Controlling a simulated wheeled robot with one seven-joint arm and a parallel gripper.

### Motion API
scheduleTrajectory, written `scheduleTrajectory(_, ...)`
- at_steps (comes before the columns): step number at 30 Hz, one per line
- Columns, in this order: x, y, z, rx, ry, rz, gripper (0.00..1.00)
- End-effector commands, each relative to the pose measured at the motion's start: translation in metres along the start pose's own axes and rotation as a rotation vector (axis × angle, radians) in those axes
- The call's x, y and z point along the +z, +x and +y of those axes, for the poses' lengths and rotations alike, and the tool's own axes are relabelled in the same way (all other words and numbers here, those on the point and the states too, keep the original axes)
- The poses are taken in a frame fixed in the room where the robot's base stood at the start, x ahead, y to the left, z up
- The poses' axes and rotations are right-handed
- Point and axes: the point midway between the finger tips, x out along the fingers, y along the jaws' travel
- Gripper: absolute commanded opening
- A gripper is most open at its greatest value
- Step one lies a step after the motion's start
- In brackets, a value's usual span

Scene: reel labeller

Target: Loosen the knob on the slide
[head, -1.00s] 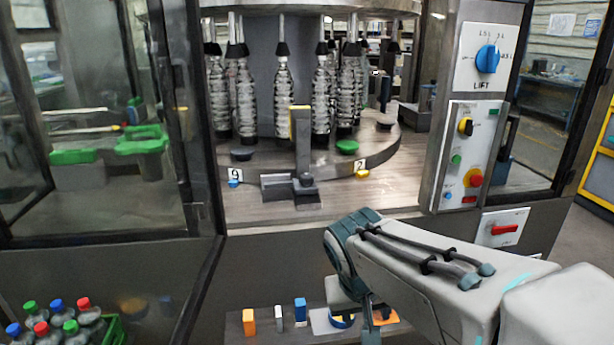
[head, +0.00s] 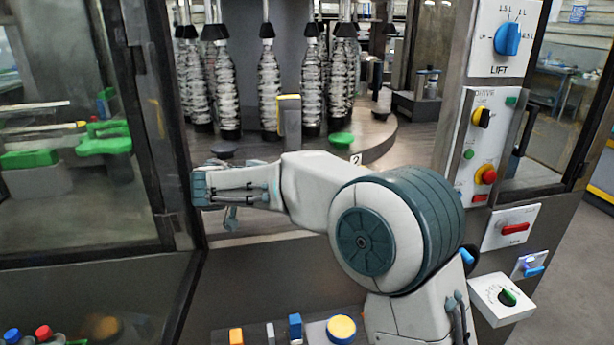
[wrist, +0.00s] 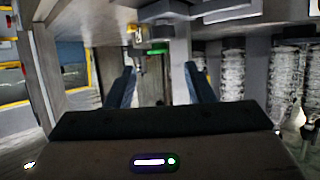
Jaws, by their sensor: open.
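The slide's upright grey post with a yellow edge (head: 289,122) stands at the front of the round bottle table in the head view. My forearm hides its lower part, and I cannot make out the knob in the head view.
Clear bottles with black caps (head: 268,85) stand on the round table behind the post. A dark door frame (head: 150,110) is close left of my gripper. A control panel (head: 484,135) is at the right. Small coloured blocks (head: 295,325) sit on a ledge below.

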Motion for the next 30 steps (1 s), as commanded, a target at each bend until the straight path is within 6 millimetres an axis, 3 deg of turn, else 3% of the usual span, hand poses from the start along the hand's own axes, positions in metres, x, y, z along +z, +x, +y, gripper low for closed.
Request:
scheduleTrajectory(5, 0.000, 0.019, -0.005, -0.008, -0.003, -0.002, 0.48)
scheduleTrajectory(18, 0.000, 0.107, -0.004, -0.006, -0.004, -0.003, 0.48)
scheduleTrajectory(24, 0.001, 0.126, -0.005, -0.008, -0.004, -0.002, 0.48)
scheduleTrajectory(30, 0.001, 0.130, -0.005, -0.008, -0.004, -0.001, 0.48)
